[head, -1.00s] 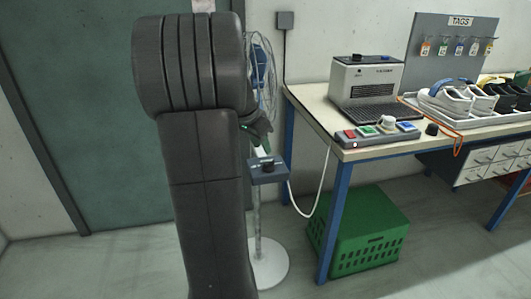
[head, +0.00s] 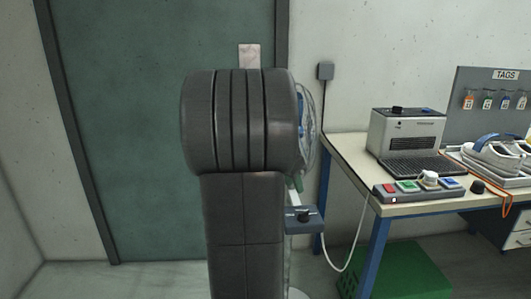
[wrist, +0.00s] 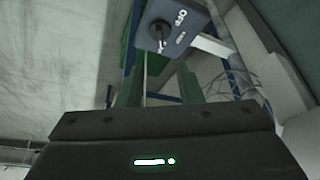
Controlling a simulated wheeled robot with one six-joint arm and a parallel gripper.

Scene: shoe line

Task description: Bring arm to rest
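My arm stands upright in the middle of the head view and hides most of my gripper; only a small green part of it (head: 297,185) shows at the arm's right edge. In the wrist view my gripper (wrist: 160,80) has its two green fingers apart, with nothing seen held between them. The fan (head: 309,130) stands behind my arm, mostly hidden. Its blue-grey control box (head: 304,218) with a black knob is on the fan's stand. The box also shows upside down in the wrist view (wrist: 185,28), beyond the fingertips and apart from them.
A workbench (head: 345,150) at the right carries a grey machine (head: 405,135), a button panel (head: 385,192) and a tray of shoes. A green crate (head: 405,272) is under it. A white cable hangs beside the fan. A green door (head: 150,130) is behind my arm; floor at left is clear.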

